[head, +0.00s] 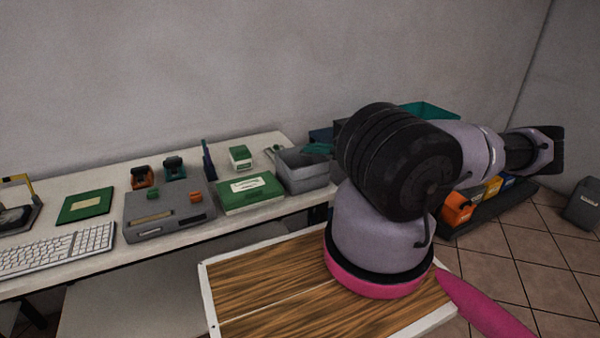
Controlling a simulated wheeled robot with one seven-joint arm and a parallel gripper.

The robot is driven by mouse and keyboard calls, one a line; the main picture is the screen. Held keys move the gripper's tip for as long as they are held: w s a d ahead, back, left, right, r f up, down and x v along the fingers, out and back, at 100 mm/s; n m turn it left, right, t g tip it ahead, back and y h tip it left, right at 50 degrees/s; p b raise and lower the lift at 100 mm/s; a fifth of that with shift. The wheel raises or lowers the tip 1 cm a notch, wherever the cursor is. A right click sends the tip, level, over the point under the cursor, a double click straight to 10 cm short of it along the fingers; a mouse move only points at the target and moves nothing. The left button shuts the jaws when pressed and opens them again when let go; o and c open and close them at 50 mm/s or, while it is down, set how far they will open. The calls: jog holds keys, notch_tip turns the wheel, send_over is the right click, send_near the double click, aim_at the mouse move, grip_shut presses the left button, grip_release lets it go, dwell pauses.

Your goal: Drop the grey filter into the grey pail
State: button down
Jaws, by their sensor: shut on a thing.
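My arm rises at the centre right and reaches away to the right. My gripper (551,150) is the dark shape at its far end, above the tiled floor. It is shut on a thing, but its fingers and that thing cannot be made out. I cannot pick out the grey filter anywhere in this view. A dark grey bin with a small pale label (581,207), likely the grey pail, stands on the floor at the right edge. The gripper is up and to the left of it in the picture.
A white bench (95,262) along the wall holds a keyboard (62,249), a grey device (165,219), a green box (248,193) and a grey open box (303,171). A dark low rack (487,214) with coloured bins stands on the floor behind my arm. Tiles (545,245) are clear front right.

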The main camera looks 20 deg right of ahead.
jog(key=shift+f, duration=0.2)
jog(key=c, duration=0.7)
grip_release()
jog(key=v, duration=1.1)
jog(key=shift+f, duration=0.1)
jog(key=shift+w, duration=0.1)
